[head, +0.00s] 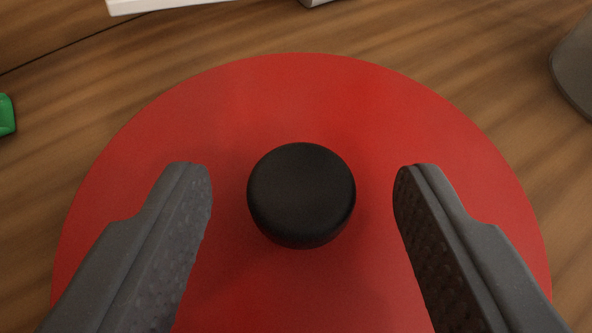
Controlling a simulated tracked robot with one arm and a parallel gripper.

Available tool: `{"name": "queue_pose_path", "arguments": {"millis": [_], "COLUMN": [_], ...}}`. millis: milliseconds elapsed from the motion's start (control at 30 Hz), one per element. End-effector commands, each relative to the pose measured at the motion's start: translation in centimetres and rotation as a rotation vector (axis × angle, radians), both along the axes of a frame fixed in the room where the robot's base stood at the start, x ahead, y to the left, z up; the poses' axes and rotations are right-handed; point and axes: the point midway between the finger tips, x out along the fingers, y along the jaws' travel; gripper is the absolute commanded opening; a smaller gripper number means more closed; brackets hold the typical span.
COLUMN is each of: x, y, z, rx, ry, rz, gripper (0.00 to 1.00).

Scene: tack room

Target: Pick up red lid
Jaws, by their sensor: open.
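The red lid (330,100) is a large round disc that fills the middle of the head view, lying on a wooden surface. A round black knob (301,194) stands at its centre. My gripper (302,180) is open above the lid, with one dark finger on each side of the knob. There is a clear gap between each finger and the knob, wider on the left finger's side by little or nothing. The near edge of the lid is cut off by the bottom of the picture.
The wooden surface (60,190) shows around the lid. A green object (6,115) is at the left edge. A grey rounded object (577,70) is at the right edge. A white object (150,4) lies at the top, partly out of view.

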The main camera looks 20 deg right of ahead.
Motion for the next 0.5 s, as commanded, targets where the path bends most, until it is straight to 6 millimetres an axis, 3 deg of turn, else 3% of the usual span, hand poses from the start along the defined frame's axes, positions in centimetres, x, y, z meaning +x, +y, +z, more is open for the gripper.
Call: {"name": "queue_pose_path", "arguments": {"millis": [200,433,467,500], "x": [2.1,2.3,2.3,2.3], "y": [-0.5,-0.6,-0.6,-0.6], "z": [-1.1,-1.1,-1.1,-1.1], "rx": [0.001,0.000,0.000,0.000], "ry": [0.001,0.001,0.001,0.001], "rz": [0.001,0.001,0.001,0.001], "gripper": [0.53,0.53,0.50,0.39]}}
